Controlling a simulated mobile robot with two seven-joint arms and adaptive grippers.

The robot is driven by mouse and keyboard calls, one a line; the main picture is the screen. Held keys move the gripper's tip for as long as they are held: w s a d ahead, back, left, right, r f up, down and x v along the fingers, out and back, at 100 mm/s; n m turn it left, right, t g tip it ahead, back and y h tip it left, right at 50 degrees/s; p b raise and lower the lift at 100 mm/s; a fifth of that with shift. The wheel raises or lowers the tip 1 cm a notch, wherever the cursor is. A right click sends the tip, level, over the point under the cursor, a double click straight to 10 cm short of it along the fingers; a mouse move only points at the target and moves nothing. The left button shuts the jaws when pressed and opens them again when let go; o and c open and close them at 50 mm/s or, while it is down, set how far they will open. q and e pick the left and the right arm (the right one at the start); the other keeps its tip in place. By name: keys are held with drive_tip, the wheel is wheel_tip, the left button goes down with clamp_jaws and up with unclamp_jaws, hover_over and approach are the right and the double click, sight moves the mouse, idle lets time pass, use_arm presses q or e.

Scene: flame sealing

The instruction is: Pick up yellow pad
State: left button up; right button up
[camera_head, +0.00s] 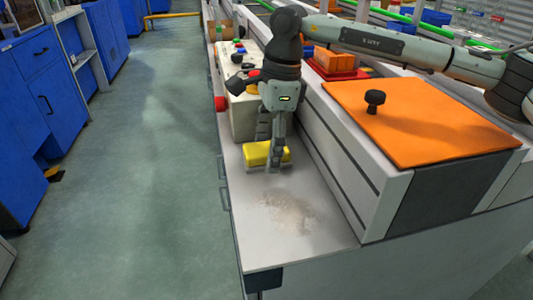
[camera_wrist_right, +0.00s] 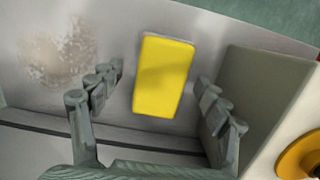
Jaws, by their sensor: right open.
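The yellow pad (camera_head: 256,154) lies on the white bench top, beside the beige box. In the right wrist view the pad (camera_wrist_right: 162,75) shows upright in the picture, lying between the two open fingers and slightly ahead of them. My right gripper (camera_head: 274,160) points down at the pad in the head view, with one finger in front of it. In the wrist view my right gripper (camera_wrist_right: 158,92) is open, with space on both sides of the pad. Whether the fingertips touch the bench cannot be told. My left gripper is not in view.
A dusty patch (camera_head: 291,214) lies on the bench nearer the front; it also shows in the wrist view (camera_wrist_right: 62,48). A beige box (camera_head: 243,118) stands behind the pad. A grey unit with an orange top (camera_head: 420,120) borders the bench on the right.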

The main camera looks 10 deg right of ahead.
sight(260, 148)
drive_tip(key=shift+f, duration=0.1)
drive_tip(key=c, duration=1.2)
drive_tip(key=shift+c, duration=0.2)
drive_tip(key=shift+r, duration=0.45)
drive_tip(key=r, duration=0.3)
drive_tip(key=shift+a+r, duration=0.35)
drive_tip(key=shift+a, duration=0.05)
drive_tip(key=a+r, duration=0.6)
drive_tip(key=a, duration=0.5)
drive_tip(key=shift+w+r, duration=0.25)
drive_tip(key=shift+w, duration=0.15)
